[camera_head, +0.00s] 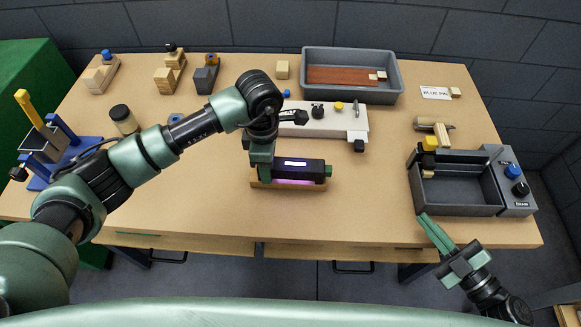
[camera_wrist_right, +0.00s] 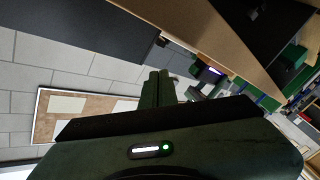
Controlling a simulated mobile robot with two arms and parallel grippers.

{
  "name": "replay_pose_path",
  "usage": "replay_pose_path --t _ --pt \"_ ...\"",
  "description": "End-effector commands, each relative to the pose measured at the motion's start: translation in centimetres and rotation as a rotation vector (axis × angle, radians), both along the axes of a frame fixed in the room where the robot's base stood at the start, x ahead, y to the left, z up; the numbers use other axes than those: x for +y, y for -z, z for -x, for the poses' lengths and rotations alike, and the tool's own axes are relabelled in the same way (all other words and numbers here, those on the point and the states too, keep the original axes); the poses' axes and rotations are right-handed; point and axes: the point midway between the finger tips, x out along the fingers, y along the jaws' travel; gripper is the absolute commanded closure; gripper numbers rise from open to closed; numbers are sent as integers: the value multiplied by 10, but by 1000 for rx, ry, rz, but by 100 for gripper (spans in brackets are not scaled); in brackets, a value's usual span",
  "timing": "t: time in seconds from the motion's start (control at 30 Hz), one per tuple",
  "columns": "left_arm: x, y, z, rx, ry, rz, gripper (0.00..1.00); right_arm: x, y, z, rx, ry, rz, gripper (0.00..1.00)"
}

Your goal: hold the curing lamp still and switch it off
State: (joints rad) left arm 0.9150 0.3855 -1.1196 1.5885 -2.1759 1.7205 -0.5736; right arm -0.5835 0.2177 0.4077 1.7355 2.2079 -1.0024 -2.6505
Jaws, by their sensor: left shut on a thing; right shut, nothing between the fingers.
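The curing lamp (camera_head: 298,167) is a dark bar with a lit white panel on its front and a green end at its right. It sits over a wooden base (camera_head: 303,184) near the table's front edge, and a purple glow shows beneath it, so it is on. My left gripper (camera_head: 263,172) is shut on the lamp's left end; its fingertips are partly hidden. My right gripper (camera_head: 424,218) is shut and empty, off the table's front right edge, apart from the lamp. The right wrist view shows its closed fingers (camera_wrist_right: 158,88) and the glowing lamp (camera_wrist_right: 212,71) beyond.
A grey basin with knobs (camera_head: 455,197) stands at the right front. A white board with knobs (camera_head: 325,118) lies behind the lamp, and a grey tray (camera_head: 393,85) with a brown sheet is at the back. A blue clamp stand (camera_head: 66,150) is at the left.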

Motion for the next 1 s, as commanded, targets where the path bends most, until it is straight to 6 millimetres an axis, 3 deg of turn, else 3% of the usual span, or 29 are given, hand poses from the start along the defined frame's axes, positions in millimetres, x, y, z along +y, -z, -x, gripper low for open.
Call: replay_pose_path --t 0.17,0.3,0.5,0.7,1.0 --pt "0 0 0 0 0 0 100 -7 -34 -40 65 -5 -189 100" --pt "0 0 0 0 0 0 100 30 -24 -67 174 -102 -137 100" --pt "0 0 0 0 0 0 100 64 -14 -99 311 -170 -44 100" --pt "0 0 0 0 0 0 100 77 -9 -116 379 -172 22 100" --pt "0 0 0 0 0 0 100 100 -8 -119 390 -171 30 100"
